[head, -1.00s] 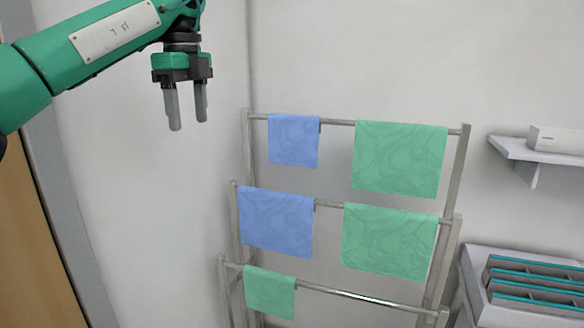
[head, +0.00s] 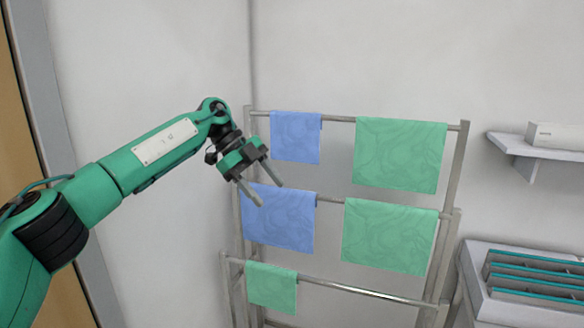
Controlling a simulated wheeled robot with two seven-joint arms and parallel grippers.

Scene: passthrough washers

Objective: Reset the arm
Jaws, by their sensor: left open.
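My left arm (head: 150,160) comes in from the left in the head view, bent at the elbow and reaching toward the middle. My left gripper (head: 271,193) is open and empty, its two fingers apart and pointing down to the right. In the picture it overlaps the left side of the drying rack (head: 450,190) and the upper part of the middle blue cloth (head: 280,222). I cannot tell whether it touches the cloth. My right gripper is not in view.
The rack also holds an upper blue cloth (head: 296,137), an upper green cloth (head: 400,155), a middle green cloth (head: 388,236) and a lower green cloth (head: 271,288). A wall shelf (head: 530,146) and a container with teal-edged slots (head: 535,270) are at right.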

